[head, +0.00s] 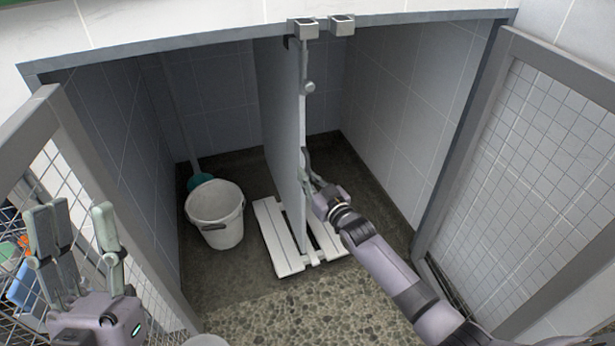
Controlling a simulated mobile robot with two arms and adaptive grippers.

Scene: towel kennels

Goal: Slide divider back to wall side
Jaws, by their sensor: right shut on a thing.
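The divider (283,120) is a tall grey panel standing upright in the middle of the kennel, seen nearly edge-on. Its top meets two small metal brackets (322,27) on the front rail. Its lower end stands over a white slatted board (275,233) on the floor. My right gripper (306,172) reaches in from the lower right and is shut at the divider's front edge, on what looks like its handle; the fingers are partly hidden. My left gripper (72,230) is at the lower left, fingers apart and empty, away from the divider.
A white bucket (215,222) stands left of the divider, with a teal item (200,181) behind it. Mesh doors stand open at the left and right (545,170). Floor right of the divider is clear beyond the slatted board.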

